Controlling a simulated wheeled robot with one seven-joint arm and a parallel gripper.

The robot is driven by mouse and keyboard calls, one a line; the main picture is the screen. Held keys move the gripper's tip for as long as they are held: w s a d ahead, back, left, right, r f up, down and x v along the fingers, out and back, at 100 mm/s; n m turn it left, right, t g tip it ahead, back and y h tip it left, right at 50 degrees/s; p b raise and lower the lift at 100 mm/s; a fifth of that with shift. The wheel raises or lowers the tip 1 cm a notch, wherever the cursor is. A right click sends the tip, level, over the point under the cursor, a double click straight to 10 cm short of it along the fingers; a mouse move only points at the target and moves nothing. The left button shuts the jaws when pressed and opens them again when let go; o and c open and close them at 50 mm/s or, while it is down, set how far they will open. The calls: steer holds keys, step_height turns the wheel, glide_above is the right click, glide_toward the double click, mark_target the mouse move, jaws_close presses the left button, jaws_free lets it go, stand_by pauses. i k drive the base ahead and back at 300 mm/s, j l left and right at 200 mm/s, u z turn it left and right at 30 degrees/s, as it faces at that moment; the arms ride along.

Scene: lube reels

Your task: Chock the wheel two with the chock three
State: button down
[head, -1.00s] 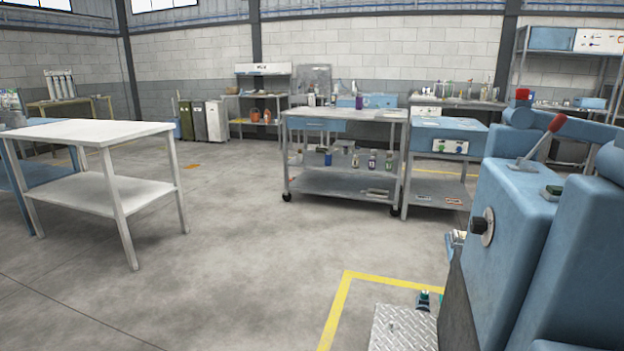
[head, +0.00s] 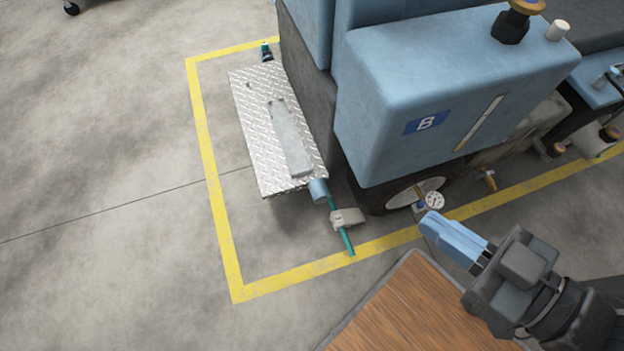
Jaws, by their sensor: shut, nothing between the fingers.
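My gripper (head: 432,224) is at the right of the head view, its blue fingers shut and empty, pointing up and left. Its tips are in front of the lower edge of the blue machine (head: 420,90), close to a small round gauge (head: 435,200). A dark wheel-like part with a pale disc (head: 405,196) shows partly under the machine, just left of the gauge. I see no number on it, so I cannot tell whether it is wheel two. I cannot make out any thing as chock three.
A metal tread plate (head: 255,130) lies beside the machine. A teal hose or rod with a grey fitting (head: 347,218) runs from its near corner. Yellow floor tape (head: 212,180) borders the area. A wood-topped surface (head: 415,310) is at the bottom.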

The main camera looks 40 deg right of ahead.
mark_target(342, 220)
steer(key=i+j+u, duration=0.15)
steer(key=u, duration=0.25)
steer(key=i+u, duration=0.45)
steer(key=i, duration=1.8)
steer(key=i+z, duration=0.35)
steer(key=i+j+z, duration=0.2)
steer(key=i+z, duration=0.15)
steer(key=i+j+z, duration=0.2)
steer(key=z, duration=0.15)
steer(key=i+z, duration=0.1)
steer(key=z, duration=2.45)
